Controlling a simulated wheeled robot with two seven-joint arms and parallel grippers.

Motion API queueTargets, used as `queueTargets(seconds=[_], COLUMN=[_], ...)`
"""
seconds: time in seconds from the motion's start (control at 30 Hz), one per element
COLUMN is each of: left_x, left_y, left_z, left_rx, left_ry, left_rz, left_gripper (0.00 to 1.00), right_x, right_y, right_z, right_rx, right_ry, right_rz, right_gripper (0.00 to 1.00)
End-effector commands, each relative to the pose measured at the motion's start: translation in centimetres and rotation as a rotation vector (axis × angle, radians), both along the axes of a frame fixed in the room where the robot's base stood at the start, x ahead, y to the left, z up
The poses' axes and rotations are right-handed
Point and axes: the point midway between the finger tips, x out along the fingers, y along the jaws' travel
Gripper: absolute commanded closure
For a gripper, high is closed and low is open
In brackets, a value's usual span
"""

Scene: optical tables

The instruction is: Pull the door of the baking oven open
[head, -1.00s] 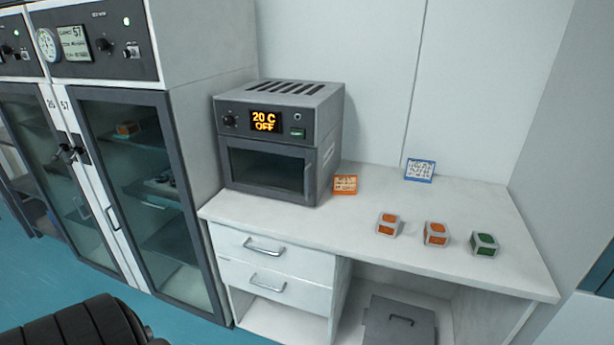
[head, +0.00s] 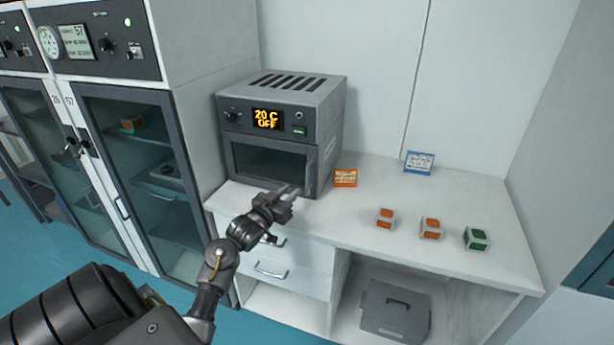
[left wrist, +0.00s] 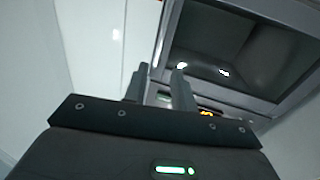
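The baking oven (head: 280,125) is a grey box with a slotted top, standing at the left end of the white bench. Its display reads "20 C OFF". Its dark-windowed door (head: 265,163) is closed, with an upright handle (head: 310,172) at the door's right edge. My left gripper (head: 290,192) is in front of the door's lower right part, apart from the handle as far as I can see. In the left wrist view its two fingers (left wrist: 160,88) stand apart with nothing between them, and the oven door window (left wrist: 225,50) shows beyond. My right gripper is out of view.
An orange-framed card (head: 345,178) lies right of the oven. A blue-framed card (head: 419,163), two orange-marked cubes (head: 385,218) and a green-marked cube (head: 477,238) are further right. Drawers with handles (head: 270,272) are below. A glass-doored cabinet (head: 150,190) stands left.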

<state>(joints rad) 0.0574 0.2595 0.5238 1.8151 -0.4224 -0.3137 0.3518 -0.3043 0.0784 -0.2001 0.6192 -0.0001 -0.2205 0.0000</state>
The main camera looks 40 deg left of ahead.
Motion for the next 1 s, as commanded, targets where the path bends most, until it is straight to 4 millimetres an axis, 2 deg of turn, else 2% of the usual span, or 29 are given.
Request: queueTargets(seconds=[0.13,0.23,0.5,0.7,1.0], left_x=[0.5,1.6,6.6,9.5,10.7], left_y=[0.1,0.2,0.9,1.3,1.4], left_z=[0.1,0.1,0.2,0.0,-0.1], left_rx=[-0.001,-0.002,-0.002,-0.002,0.000], left_ry=[-0.001,-0.001,0.001,0.002,0.002], left_rz=[0.000,-0.001,-0.001,0.000,-0.001], left_gripper=[0.74,0.74,0.74,0.74,0.74], right_x=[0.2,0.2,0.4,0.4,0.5], right_y=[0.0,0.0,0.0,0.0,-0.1], right_z=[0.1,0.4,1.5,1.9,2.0], right_rx=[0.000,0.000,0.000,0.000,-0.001], right_ry=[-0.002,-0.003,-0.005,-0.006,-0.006], right_rz=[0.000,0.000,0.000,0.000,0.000], right_gripper=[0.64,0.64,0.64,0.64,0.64])
